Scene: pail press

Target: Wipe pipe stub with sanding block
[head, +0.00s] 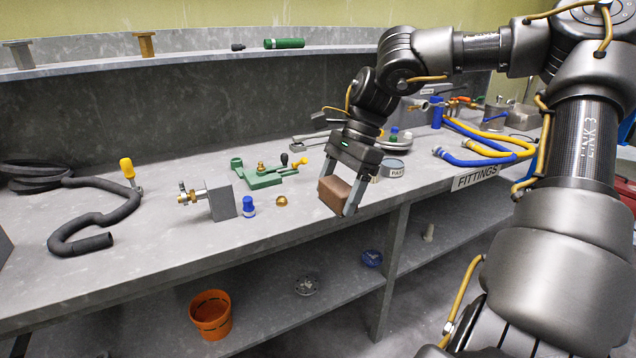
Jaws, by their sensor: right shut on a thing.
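My right gripper (340,186) reaches in from the right and is shut on a brown sanding block (332,193). It holds the block near the bench's front edge, with its fingers pointing down. A grey metal block (221,201) stands on the bench to the left, apart from the gripper. A short silver stub with a brass end (191,195) sticks out of its left side; this looks like the pipe stub. My left gripper is not in view.
On the bench (140,255) are a black hose (85,243), a yellow-handled tool (128,169), a blue bottle (249,207), a brass cap (281,201) and a green fixture (265,176). Blue and yellow hoses (490,150) lie right. An orange pail (211,315) stands below.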

